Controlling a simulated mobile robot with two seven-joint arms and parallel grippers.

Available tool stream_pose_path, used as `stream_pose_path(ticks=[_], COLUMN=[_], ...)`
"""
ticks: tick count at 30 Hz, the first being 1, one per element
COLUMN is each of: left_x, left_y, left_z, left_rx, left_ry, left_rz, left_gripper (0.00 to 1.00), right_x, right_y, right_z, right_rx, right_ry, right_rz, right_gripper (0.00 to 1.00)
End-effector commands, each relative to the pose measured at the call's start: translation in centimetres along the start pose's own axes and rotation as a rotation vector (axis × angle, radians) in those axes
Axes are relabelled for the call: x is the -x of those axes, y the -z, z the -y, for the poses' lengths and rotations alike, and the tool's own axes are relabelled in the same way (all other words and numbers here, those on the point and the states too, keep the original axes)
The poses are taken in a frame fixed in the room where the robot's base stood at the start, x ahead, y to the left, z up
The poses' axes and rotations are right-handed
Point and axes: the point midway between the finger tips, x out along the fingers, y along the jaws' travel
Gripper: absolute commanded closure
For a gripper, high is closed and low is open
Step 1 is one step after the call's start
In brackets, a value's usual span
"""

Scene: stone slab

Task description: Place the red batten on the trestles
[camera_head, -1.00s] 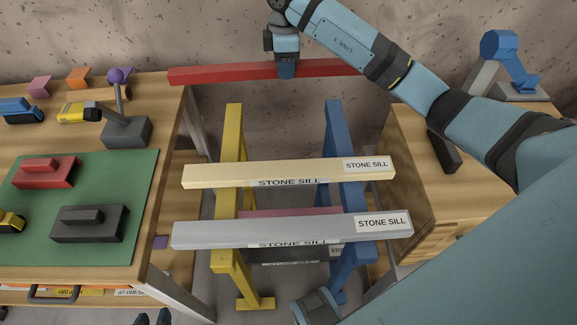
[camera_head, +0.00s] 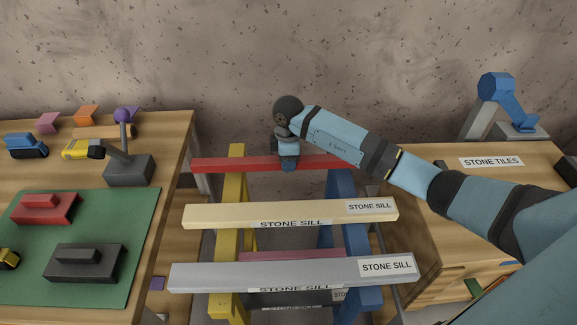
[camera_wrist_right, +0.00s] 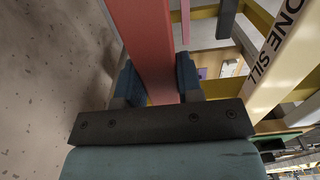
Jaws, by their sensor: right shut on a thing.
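The red batten (camera_head: 225,165) lies crosswise over the far ends of the yellow trestle (camera_head: 236,184) and the blue trestle (camera_head: 341,186). I cannot tell whether it touches them. My right gripper (camera_head: 289,166) is shut on the batten near its middle, from above. In the right wrist view the batten (camera_wrist_right: 145,35) runs between the two blue fingers of my right gripper (camera_wrist_right: 160,82). A cream stone sill (camera_head: 225,214) and a grey stone sill (camera_head: 225,278) lie across the trestles, nearer to me and apart from the batten. My left gripper is not in view.
A wooden bench (camera_head: 172,140) with a green mat (camera_head: 142,215), clamps and blocks stands left. A wooden cabinet (camera_head: 440,170) with a blue lamp-like device (camera_head: 497,90) stands right. The speckled wall (camera_head: 180,60) is behind the batten.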

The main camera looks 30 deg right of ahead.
Motion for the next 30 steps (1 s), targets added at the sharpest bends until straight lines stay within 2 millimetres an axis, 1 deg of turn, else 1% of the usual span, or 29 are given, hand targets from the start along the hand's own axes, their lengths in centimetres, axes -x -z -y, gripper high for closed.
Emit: stream_pose_path(ticks=[1, 4, 16, 17, 18, 19, 20, 27, 30], left_x=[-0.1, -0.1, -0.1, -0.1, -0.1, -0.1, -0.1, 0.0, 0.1], left_y=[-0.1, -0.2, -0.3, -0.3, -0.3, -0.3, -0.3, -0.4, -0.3], left_z=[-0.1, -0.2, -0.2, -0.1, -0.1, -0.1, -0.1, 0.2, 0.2], left_rx=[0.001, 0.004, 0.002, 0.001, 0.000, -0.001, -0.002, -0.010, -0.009], left_ry=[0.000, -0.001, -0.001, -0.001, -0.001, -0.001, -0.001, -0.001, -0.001], left_rz=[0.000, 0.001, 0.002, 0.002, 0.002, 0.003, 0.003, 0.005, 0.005], left_gripper=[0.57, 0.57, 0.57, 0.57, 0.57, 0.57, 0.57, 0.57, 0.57], right_x=[-1.0, -2.3, -2.8, -2.8, -2.8, -2.8, -2.8, -2.7, -2.2], right_y=[0.0, 0.0, 0.0, 0.0, 0.0, 0.0, 0.0, 0.0, 0.0], right_z=[0.0, 0.0, 0.0, 0.0, 0.0, 0.0, 0.0, 0.0, 0.0], right_rx=[-0.001, 0.000, 0.000, 0.000, 0.000, 0.000, 0.000, 0.000, 0.001], right_ry=[0.003, 0.002, 0.001, 0.001, 0.001, 0.001, 0.001, 0.001, 0.000], right_rz=[0.001, 0.000, 0.000, 0.000, 0.001, 0.001, 0.001, 0.000, 0.000], right_gripper=[0.99, 0.99, 0.99, 0.59, 0.50, 0.43, 0.41, 0.41, 0.41])
